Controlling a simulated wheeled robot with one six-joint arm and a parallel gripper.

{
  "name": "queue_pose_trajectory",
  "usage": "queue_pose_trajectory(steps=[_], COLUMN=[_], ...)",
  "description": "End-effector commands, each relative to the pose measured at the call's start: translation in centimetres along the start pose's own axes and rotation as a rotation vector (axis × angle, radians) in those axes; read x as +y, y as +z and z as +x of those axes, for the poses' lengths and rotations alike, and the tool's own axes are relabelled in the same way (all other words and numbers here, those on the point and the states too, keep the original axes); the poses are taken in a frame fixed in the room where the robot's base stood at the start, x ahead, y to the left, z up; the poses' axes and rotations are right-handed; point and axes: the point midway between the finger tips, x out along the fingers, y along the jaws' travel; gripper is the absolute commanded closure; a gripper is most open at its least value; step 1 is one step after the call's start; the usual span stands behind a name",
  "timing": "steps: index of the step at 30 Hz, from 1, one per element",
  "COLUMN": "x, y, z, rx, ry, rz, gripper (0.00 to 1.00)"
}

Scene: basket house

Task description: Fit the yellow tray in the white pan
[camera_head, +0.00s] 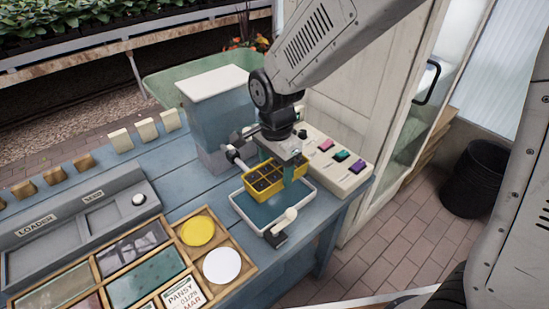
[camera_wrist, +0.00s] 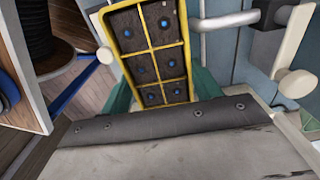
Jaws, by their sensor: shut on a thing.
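The yellow tray (camera_head: 262,195) has several dark soil cells with small blue dots. It also shows in the wrist view (camera_wrist: 152,47), between two teal fingers. My gripper (camera_head: 283,168) is shut on the tray and points down from above. The white pan (camera_head: 240,212) is a shallow rectangle with a white rim and a dark teal inside, on the blue bench. The tray is over the pan's back part, and the pan's front part is bare. I cannot tell whether the tray touches the pan. The pan's back rim is partly hidden by the tray.
A grey bin with a white lid (camera_head: 213,82) stands behind left. A panel with coloured switches (camera_head: 335,158) is to the right. A white-knobbed lever (camera_head: 285,222) is at the pan's front. A wooden sorting tray (camera_head: 165,265) lies front left. A black bin (camera_head: 478,180) stands on the floor.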

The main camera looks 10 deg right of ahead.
Motion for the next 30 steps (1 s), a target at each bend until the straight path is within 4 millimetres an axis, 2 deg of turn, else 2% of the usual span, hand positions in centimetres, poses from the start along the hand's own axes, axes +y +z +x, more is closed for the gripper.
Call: queue_pose_trajectory(steps=[15, 21, 30], x=[0.0, -0.1, -0.1], y=[0.2, 0.2, 0.2], z=[5.6, 6.5, 6.7], rx=[0.0, 0.0, 0.0], ry=[0.002, 0.0, -0.001], rz=[-0.003, -0.004, -0.004], gripper=[0.7, 0.7, 0.7])
